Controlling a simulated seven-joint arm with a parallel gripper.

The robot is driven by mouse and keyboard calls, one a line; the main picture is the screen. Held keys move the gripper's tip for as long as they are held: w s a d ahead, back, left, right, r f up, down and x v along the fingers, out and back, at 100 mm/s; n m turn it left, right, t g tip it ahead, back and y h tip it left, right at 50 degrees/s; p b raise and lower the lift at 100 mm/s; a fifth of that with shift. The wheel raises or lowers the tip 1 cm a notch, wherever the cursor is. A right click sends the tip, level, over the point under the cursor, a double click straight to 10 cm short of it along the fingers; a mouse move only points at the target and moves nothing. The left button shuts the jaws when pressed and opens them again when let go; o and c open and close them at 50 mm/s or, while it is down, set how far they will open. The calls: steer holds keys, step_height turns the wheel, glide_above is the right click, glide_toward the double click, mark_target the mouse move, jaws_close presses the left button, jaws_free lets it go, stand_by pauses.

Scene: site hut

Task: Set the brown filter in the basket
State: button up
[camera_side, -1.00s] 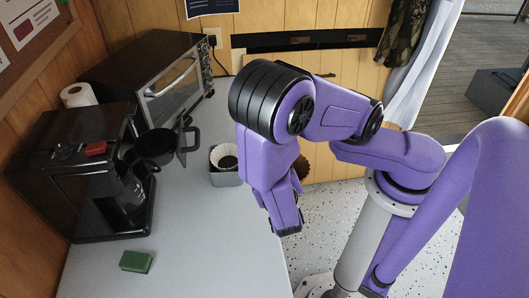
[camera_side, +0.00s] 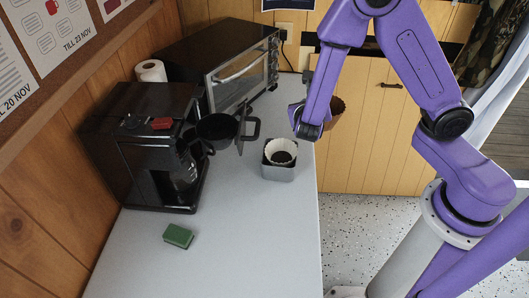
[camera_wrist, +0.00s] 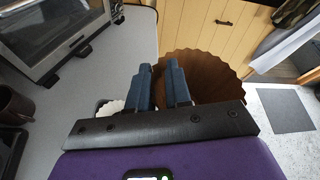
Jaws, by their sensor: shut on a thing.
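The brown filter (camera_side: 337,108) is a fluted paper cup, partly hidden behind my arm in the side view. It fills the right of the wrist view (camera_wrist: 208,72). My gripper (camera_wrist: 159,67) is shut on the filter's near-left wall, the two fingers a little apart with the paper between them. It holds the filter in the air by the counter's right edge, right of the basket. The black basket (camera_side: 217,127) with its handle sits out from the front of the coffee maker (camera_side: 140,150). Its inside looks dark, with no filter seen in it.
A grey box (camera_side: 281,173) with white filters (camera_side: 281,151) stands on the counter between the basket and my gripper. A toaster oven (camera_side: 240,75) and a paper roll (camera_side: 151,71) are behind. A green sponge (camera_side: 178,236) lies in front.

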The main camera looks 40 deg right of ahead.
mark_target(222, 190)
steer(key=s+a+f+n+t+y, duration=0.2)
steer(key=a+f, duration=0.5)
steer(key=a, duration=0.6)
steer(key=s+a+f+n+t+y, duration=0.3)
steer(key=s+a+f+n+y, duration=0.2)
steer(key=a, duration=0.8)
step_height(222, 190, down, 4)
steer(key=shift+a+r+n+y, duration=0.15)
steer(key=shift+r+n+y, duration=0.1)
steer(key=shift+n+y, duration=0.7)
steer(key=shift+m, duration=0.25)
steer(key=w, duration=0.5)
steer(key=w+d, duration=0.1)
steer(key=w, duration=0.5)
steer(key=w+d, duration=0.1)
steer(key=w, duration=0.5)
steer(key=shift+w+f, duration=0.2)
steer(key=shift+f, duration=1.55)
steer(key=shift+f, duration=0.15)
steer(key=o, duration=0.8)
